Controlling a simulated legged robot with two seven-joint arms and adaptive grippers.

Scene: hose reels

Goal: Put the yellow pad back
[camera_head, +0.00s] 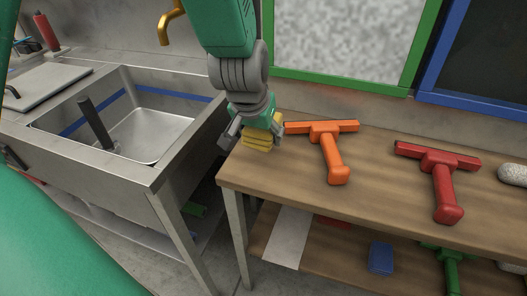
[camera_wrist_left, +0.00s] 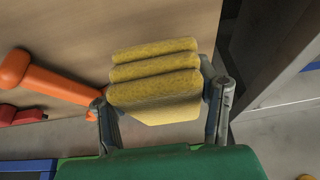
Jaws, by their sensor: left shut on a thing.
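The yellow pad (camera_head: 258,140) is a ribbed, sponge-like block at the left end of the wooden table. It also shows in the left wrist view (camera_wrist_left: 156,82) between the two fingers. My left gripper (camera_head: 250,135) comes from above and is shut on the pad, with one finger on each side. In the left wrist view the tabletop lies behind the pad; I cannot tell whether the pad touches it. My right gripper is not in view.
An orange squeegee-like tool (camera_head: 329,148) lies close right of the pad, a red one (camera_head: 439,178) farther right. The wooden table (camera_head: 290,185) has a lower shelf with a blue block (camera_head: 381,258). A metal sink (camera_head: 150,135) stands left, across a gap.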

